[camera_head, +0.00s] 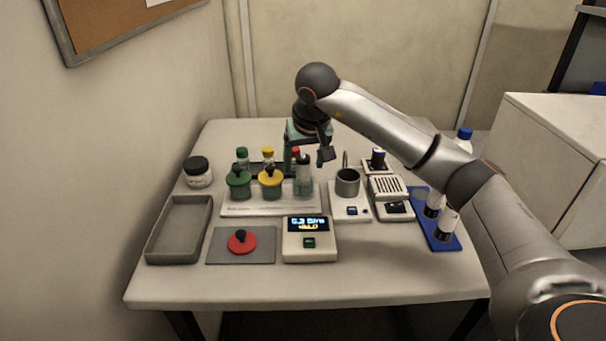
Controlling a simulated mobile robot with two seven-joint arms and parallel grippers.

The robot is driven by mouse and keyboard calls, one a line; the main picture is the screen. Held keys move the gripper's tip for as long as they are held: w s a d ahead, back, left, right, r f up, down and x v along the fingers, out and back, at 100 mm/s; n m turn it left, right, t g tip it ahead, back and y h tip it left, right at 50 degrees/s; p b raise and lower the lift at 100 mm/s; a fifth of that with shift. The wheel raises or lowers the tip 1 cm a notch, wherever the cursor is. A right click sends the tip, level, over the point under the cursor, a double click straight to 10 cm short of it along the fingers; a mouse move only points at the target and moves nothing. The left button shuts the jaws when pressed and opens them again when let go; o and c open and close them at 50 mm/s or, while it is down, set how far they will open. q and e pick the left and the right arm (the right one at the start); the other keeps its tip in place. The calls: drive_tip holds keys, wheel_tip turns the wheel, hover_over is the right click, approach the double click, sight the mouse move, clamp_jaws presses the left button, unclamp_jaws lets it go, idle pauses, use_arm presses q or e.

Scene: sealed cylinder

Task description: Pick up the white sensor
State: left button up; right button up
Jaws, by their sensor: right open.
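No object is plainly marked as the white sensor. Possible matches are two white-and-black cylinders, one (434,205) behind the other (448,223), on a blue mat (446,243) at the table's right. A white box with a lit display (309,251) stands at the front middle. My right gripper (309,155) is open at the back middle, pointing down over a clear cylinder (304,180) on a white base (270,211). Whether it touches the cylinder I cannot tell. My left gripper is not in view.
Green-lidded (238,188) and yellow-lidded (271,188) jars stand on the white base. A metal cup (347,182) and a vented white device (390,187) stand right of it. A grey tray (179,254) and a red disc (242,242) lie left. The front table strip is clear.

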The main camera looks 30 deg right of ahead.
drive_tip(key=shift+x, duration=1.15)
clamp_jaws()
